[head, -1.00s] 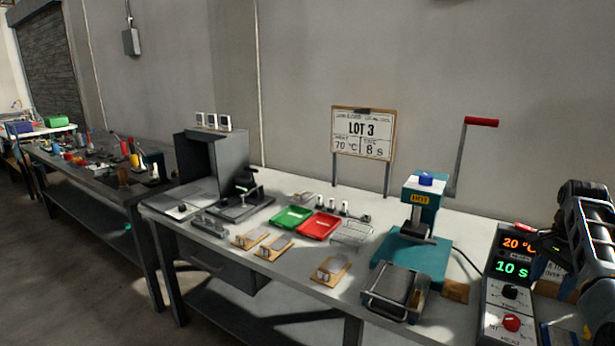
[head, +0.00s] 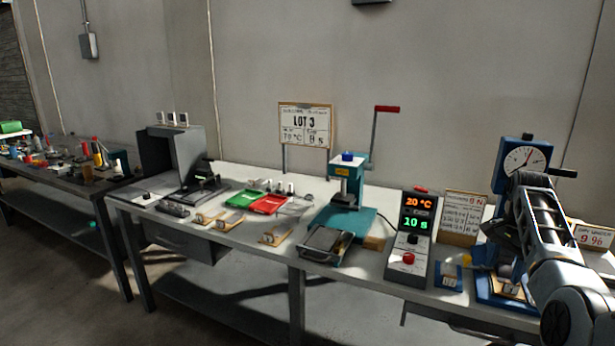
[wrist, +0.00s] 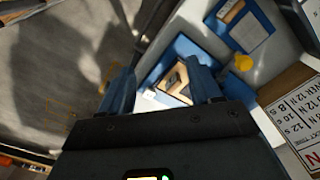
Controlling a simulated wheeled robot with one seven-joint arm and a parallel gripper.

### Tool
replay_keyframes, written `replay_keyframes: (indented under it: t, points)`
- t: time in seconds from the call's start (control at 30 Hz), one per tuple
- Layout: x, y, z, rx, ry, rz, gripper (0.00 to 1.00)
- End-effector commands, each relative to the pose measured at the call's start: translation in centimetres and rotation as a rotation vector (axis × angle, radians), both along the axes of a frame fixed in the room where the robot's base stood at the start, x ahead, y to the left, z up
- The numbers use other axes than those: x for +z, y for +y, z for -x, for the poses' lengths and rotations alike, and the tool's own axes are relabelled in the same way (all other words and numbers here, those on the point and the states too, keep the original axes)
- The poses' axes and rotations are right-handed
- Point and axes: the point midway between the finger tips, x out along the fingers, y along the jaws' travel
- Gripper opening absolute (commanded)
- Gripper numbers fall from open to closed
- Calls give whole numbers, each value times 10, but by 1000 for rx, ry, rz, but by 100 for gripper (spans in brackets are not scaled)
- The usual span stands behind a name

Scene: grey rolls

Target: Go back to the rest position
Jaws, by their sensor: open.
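My gripper (wrist: 160,84) is open and empty in the wrist view, its two blue fingers apart. Beyond them, and lower down, is a blue fixture (wrist: 212,52) with a small wooden-framed piece (wrist: 176,80) in it. In the head view my arm (head: 545,225) stands at the right, over the right part of the bench. It hides part of the blue dial gauge stand (head: 511,178) and the blue fixture base (head: 497,297). My gripper's fingers cannot be made out clearly in that view.
The long bench (head: 345,282) carries a control box (head: 411,240) showing 20 °C and 10 s, a teal press (head: 347,205) with a raised red-handled lever, green (head: 244,199) and red (head: 270,204) trays, and a LOT 3 sign (head: 306,124).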

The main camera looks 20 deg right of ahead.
Motion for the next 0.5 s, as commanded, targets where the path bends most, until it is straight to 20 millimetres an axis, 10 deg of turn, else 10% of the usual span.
replay_keyframes:
  t: [0.5]
  points:
    - [-69,36,-2,112,-47,82,63]
